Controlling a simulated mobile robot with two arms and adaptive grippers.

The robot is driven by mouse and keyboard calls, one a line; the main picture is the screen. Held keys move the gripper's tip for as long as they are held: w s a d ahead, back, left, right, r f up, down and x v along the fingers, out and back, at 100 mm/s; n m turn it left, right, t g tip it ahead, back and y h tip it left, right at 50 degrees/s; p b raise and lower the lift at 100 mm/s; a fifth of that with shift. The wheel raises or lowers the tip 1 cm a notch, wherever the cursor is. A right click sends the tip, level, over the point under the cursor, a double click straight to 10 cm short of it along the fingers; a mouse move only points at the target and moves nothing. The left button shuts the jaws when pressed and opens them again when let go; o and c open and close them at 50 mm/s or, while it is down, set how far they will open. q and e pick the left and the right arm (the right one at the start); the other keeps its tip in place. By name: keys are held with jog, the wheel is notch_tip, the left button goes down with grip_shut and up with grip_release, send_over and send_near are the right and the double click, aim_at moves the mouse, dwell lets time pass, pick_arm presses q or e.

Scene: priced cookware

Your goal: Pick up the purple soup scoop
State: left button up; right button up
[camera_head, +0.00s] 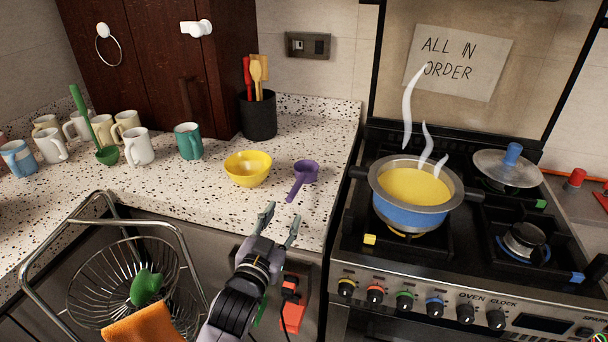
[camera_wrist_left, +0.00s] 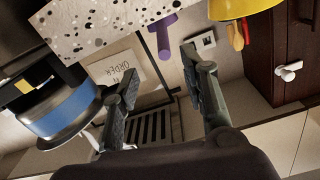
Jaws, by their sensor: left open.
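The purple soup scoop (camera_head: 304,172) lies on the speckled counter, right of the yellow bowl, its handle pointing toward the front edge. My left gripper (camera_head: 281,219) is open and empty at the counter's front edge, just short of the handle end. In the left wrist view, the purple handle (camera_wrist_left: 164,36) shows beyond and between the two open fingers (camera_wrist_left: 160,72), apart from them. That view is turned over, and the scoop's bowl is mostly cut off at its top edge. My right gripper is not in view.
A yellow bowl (camera_head: 248,168) stands just left of the scoop. Several mugs and a green ladle (camera_head: 107,154) are farther left, and a black utensil holder (camera_head: 259,116) is behind. A steaming blue pot (camera_head: 418,208) is on the stove. A wire basket (camera_head: 98,297) hangs at front left.

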aim_at(292, 195)
pick_arm(q)
jog(key=x, duration=0.3)
jog(key=shift+w+d, duration=0.1)
jog(key=shift+w, duration=0.25)
jog(key=shift+a+p+x, duration=0.15)
jog(key=shift+p+x, duration=0.05)
jog(key=shift+x, duration=1.15)
jog(key=shift+a+p+x, duration=0.1)
jog(key=shift+p+x, duration=0.1)
jog(key=shift+x, duration=1.2)
jog(key=shift+w+f, duration=0.1)
jog(key=shift+c, duration=0.2)
grip_shut()
